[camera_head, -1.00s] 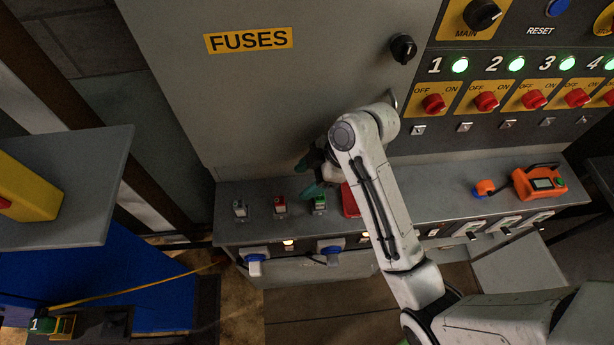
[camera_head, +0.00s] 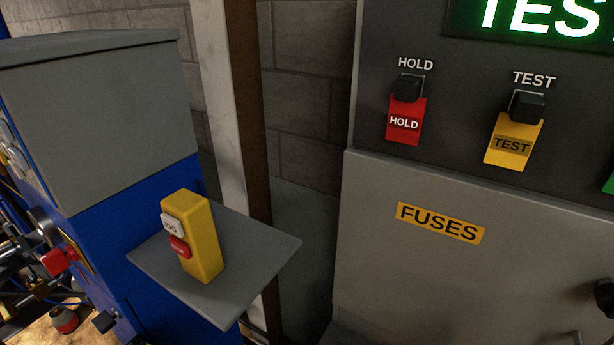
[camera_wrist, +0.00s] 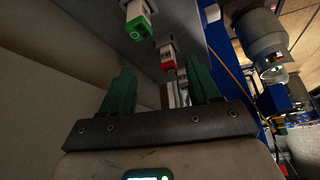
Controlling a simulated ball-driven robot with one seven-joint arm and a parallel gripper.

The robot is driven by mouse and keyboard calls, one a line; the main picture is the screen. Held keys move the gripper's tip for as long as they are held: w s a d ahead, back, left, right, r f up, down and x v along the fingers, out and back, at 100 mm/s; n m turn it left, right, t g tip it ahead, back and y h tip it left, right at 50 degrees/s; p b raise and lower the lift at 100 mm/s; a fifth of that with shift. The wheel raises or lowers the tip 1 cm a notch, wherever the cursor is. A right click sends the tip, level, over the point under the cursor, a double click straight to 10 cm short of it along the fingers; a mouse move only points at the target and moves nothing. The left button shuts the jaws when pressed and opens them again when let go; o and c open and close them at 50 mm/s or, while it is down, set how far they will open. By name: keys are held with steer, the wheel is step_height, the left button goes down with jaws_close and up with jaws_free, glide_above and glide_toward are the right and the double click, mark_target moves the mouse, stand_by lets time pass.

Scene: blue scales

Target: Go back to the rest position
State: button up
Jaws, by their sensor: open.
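My gripper (camera_wrist: 162,84) shows only in the wrist view. Its two green fingers stand wide apart, with nothing clasped between them. A green-and-white block (camera_wrist: 138,24) sits farther up in that view, clear of the fingers. My arm and gripper are out of the head view.
The grey FUSES cabinet door (camera_head: 420,270) is at the right, below HOLD (camera_head: 404,122) and TEST (camera_head: 513,140) tags. A yellow button box (camera_head: 201,240) stands on a small grey shelf (camera_head: 254,262) beside a blue cabinet (camera_head: 105,235).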

steer(key=s+m+h, duration=0.1)
steer(key=s+m, duration=0.1)
steer(key=s+r+m+h, duration=0.1)
steer(key=s+m, duration=0.1)
steer(key=s+m+h, duration=0.1)
steer(key=m, duration=0.2)
steer(key=shift+s+d+r+t, duration=0.1)
steer(key=shift+s+r+t, duration=0.1)
steer(key=shift+s+t, duration=0.15)
steer(key=s+f+g, duration=0.1)
steer(key=s+f, duration=0.1)
steer(key=s, duration=0.1)
steer(key=s+d+f+m+g+b, duration=0.1)
steer(key=s+f, duration=0.2)
steer(key=s, duration=0.1)
steer(key=s+f+g+b, duration=0.1)
steer(key=s+f+g, duration=0.1)
steer(key=s+f, duration=0.1)
steer(key=shift+s+d, duration=0.25)
steer(key=shift+s, duration=0.2)
steer(key=shift+c, duration=0.5)
